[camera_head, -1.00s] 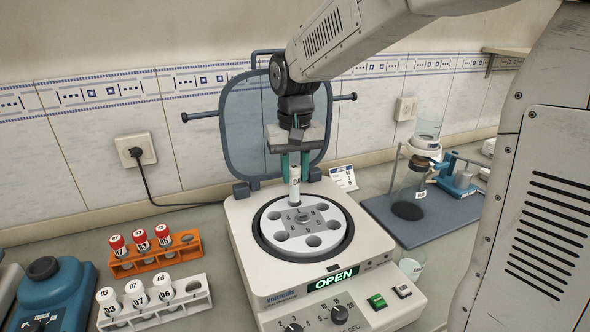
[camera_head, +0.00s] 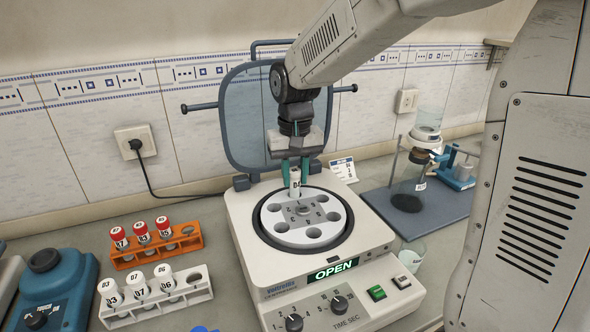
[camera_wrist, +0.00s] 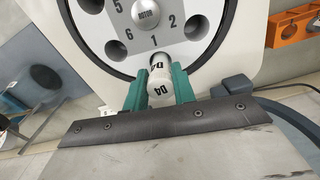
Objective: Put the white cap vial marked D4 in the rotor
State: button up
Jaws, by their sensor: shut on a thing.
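My gripper (camera_head: 295,172) is shut on the white cap vial D4 (camera_head: 295,184), and its marking shows on the cap in the wrist view (camera_wrist: 160,88). The vial is upright at the back edge of the grey rotor (camera_head: 305,236), by the hole near numbers 1 and 2. Its lower end is hidden from the head view, and I cannot tell how deep it sits in the hole. The other rotor holes in view look empty. The rotor sits in the white centrifuge (camera_head: 262,268), whose display reads OPEN.
The centrifuge lid (camera_head: 262,115) stands raised behind my gripper. An orange rack (camera_head: 190,246) with red cap vials and a white rack (camera_head: 205,294) with white cap vials stand left. A stand with glassware (camera_head: 425,200) is at the right.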

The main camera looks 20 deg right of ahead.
jog(key=shift+f, duration=0.8)
jog(key=o, duration=1)
jog(key=shift+o, duration=0.2)
jog(key=shift+r, duration=3.5)
